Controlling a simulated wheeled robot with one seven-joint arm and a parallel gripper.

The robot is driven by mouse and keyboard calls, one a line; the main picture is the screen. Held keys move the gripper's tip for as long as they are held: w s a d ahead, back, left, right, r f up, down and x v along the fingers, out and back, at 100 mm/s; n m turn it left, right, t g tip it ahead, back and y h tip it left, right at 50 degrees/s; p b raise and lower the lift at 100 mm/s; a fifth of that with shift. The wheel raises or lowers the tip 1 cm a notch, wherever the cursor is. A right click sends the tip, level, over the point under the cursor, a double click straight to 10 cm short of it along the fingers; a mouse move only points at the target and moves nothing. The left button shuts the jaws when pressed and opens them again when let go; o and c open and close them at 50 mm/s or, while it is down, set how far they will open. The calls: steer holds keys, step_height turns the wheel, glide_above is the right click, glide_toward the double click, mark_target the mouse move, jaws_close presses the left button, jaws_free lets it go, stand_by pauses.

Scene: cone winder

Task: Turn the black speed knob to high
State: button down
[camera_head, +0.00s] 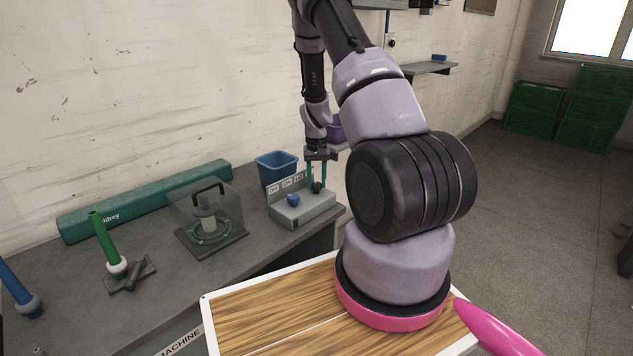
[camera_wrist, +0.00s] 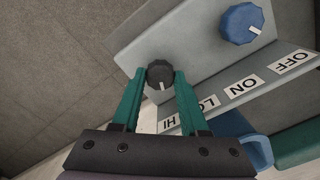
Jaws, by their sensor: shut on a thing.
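The black speed knob (camera_head: 317,187) stands on the right part of the grey control box (camera_head: 305,209). In the wrist view the knob (camera_wrist: 160,73) sits between the two green fingers of my gripper (camera_wrist: 160,78), which is shut on its sides. The knob's white mark points down in the wrist view, roughly toward the HI label (camera_wrist: 168,122). The LO label (camera_wrist: 208,103) is to the right of it. In the head view my gripper (camera_head: 317,184) reaches down from above onto the knob.
A blue knob (camera_wrist: 242,22) on the same box has its mark toward the OFF label (camera_wrist: 292,62). A blue bin (camera_head: 277,168) stands behind the box. A clear cover (camera_head: 210,215) with a black handle and a green post (camera_head: 104,240) stand to the left on the bench.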

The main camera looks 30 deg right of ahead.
mark_target(317, 184)
steer(key=shift+m, duration=1.3)
steer(key=shift+c, duration=2.2)
jaws_free()
step_height(317, 184, up, 11)
steer(key=shift+f, duration=0.1)
